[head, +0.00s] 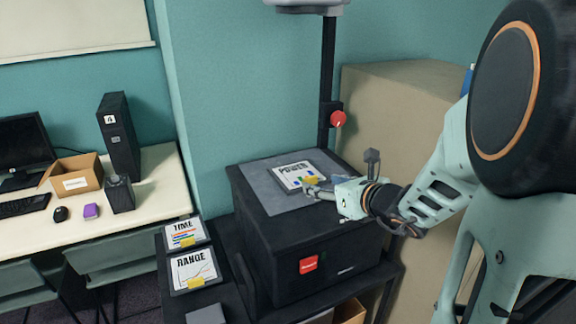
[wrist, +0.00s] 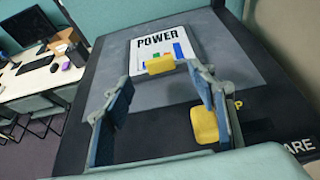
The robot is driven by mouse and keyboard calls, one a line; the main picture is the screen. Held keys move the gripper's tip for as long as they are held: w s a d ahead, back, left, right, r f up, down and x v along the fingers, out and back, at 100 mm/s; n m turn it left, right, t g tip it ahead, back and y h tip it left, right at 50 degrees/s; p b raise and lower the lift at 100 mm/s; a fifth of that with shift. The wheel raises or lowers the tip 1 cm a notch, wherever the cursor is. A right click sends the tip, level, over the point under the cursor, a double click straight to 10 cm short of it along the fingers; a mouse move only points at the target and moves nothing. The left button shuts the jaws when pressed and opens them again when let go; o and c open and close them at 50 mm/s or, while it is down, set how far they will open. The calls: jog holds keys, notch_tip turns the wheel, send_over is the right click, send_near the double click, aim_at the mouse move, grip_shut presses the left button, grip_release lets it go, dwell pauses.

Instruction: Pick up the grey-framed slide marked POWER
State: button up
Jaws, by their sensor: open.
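The grey-framed slide marked POWER (head: 294,175) lies flat on the grey pad on top of a black box. It has a white face with coloured bars and a yellow tab on its near edge. In the wrist view the POWER slide (wrist: 162,58) lies ahead of the fingers, its yellow tab (wrist: 161,64) between and just beyond the fingertips. My gripper (head: 318,190) is open at the slide's near right side, and in the wrist view my gripper (wrist: 160,85) shows nothing held between its fingers. I cannot tell whether a fingertip touches the slide.
Slides marked TIME (head: 186,234) and RANGE (head: 193,269) lie on a dark surface left of the black box (head: 310,250). A post with a red knob (head: 338,118) rises behind the pad. A beige cabinet (head: 400,110) stands behind right. A yellow patch (wrist: 204,124) shows near the right finger.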

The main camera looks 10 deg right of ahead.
aim_at(311, 180)
jog(key=shift+x, duration=2.9)
jog(key=shift+c, duration=0.3)
jog(key=shift+r, duration=0.1)
jog(key=c, duration=1.3)
